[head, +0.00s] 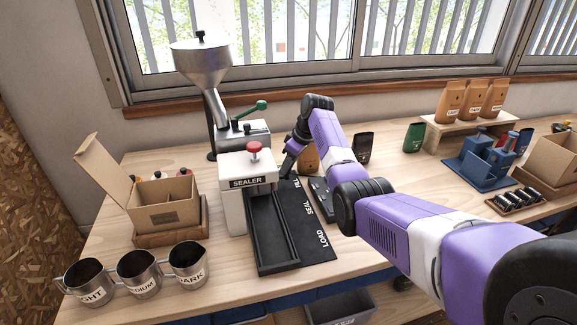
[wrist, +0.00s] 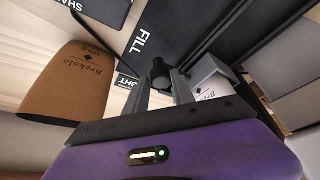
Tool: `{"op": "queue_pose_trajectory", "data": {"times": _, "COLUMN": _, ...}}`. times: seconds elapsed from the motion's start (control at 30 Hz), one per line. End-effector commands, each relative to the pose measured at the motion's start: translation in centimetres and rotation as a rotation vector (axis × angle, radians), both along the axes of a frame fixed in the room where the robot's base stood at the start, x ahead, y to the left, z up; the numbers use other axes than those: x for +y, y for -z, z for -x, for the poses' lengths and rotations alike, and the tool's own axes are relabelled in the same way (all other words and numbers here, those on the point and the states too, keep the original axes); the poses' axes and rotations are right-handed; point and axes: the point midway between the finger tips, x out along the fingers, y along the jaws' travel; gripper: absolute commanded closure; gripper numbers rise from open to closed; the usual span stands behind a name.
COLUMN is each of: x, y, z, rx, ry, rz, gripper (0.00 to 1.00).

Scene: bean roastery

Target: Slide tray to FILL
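The black slide track (head: 270,232) lies beside the sealer, with a mat lettered LOAD, SEAL and FILL on its right. My gripper (head: 290,158) is at the far end, near FILL. In the wrist view, my gripper (wrist: 160,84) has its fingers a small gap apart, on either side of a dark round knob (wrist: 160,70), and looks shut on it. A grey holder (wrist: 208,70) with a white-labelled pouch (wrist: 212,88) is just right of the fingers. The FILL lettering (wrist: 142,36) is just beyond the knob. The tray itself is mostly hidden in the head view.
The white sealer (head: 235,198) and the hopper filler (head: 203,65) stand left of the track. A brown pouch (wrist: 75,85) is left of my fingers. Metal cups (head: 138,272) and an open carton (head: 165,203) stand at the left.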

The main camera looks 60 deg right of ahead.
Motion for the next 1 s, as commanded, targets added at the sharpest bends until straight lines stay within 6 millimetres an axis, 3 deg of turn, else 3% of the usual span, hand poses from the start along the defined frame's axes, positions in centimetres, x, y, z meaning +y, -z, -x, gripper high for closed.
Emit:
{"op": "queue_pose_trajectory", "data": {"times": 0.03, "x": -0.2, "y": -0.3, "z": -0.2, "rx": -0.006, "ry": 0.000, "rz": 0.008, "gripper": 0.62}}
{"op": "queue_pose_trajectory", "data": {"times": 0.1, "x": -0.1, "y": -0.3, "z": -0.2, "rx": -0.004, "ry": 0.000, "rz": 0.007, "gripper": 0.52}}
{"op": "queue_pose_trajectory", "data": {"times": 0.47, "x": -0.1, "y": -0.5, "z": 0.1, "rx": -0.003, "ry": 0.001, "rz": 0.004, "gripper": 0.52}}
{"op": "queue_pose_trajectory", "data": {"times": 1.0, "x": 0.1, "y": -7.0, "z": 2.7, "rx": -0.004, "ry": 0.001, "rz": 0.005, "gripper": 0.52}}
